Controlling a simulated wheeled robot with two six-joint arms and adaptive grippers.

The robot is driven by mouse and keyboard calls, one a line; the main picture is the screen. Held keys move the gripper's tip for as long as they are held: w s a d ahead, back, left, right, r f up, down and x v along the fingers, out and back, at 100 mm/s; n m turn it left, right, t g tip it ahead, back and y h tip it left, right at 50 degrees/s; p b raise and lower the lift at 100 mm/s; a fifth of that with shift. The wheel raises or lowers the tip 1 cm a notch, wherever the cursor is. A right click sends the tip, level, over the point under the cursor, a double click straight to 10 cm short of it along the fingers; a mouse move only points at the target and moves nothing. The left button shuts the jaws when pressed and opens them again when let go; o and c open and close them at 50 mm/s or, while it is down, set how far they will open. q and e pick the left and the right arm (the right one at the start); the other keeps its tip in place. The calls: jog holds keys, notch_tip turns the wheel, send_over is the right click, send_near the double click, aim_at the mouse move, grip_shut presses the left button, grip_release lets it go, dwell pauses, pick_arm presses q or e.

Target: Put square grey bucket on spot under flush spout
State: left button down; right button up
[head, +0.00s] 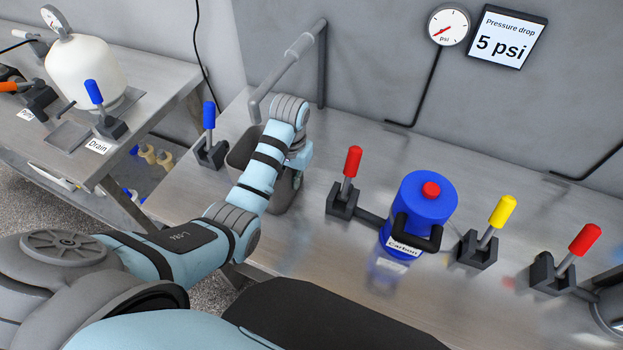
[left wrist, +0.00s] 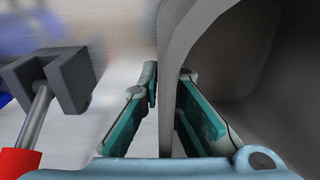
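The square grey bucket (head: 240,152) is at the left end of the metal bench, partly hidden behind my left arm. In the left wrist view the bucket wall (left wrist: 205,45) runs between the two fingers of my left gripper (left wrist: 168,88), one finger inside and one outside. The fingertips close on this wall. In the head view the left gripper (head: 297,180) is mostly hidden by its wrist. The flush spout (head: 288,62) comes from the wall, its down-turned end just above the bucket in the picture. The spot under it is hidden. My right gripper is not in view.
A blue-handled valve (head: 209,130) stands left of the bucket, a red-handled valve (head: 346,185) to its right. Further right are a blue carbon canister (head: 428,195), a yellow-handled valve (head: 488,232) and another red-handled valve (head: 568,260). A second bench with a white tank (head: 85,75) is at left.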

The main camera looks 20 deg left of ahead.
pick_arm(q)
jog(key=shift+s, duration=0.1)
jog(key=shift+a+f, duration=0.1)
jog(key=shift+f, duration=0.1)
jog(key=c, duration=1.8)
grip_release()
jog(key=shift+r, duration=0.1)
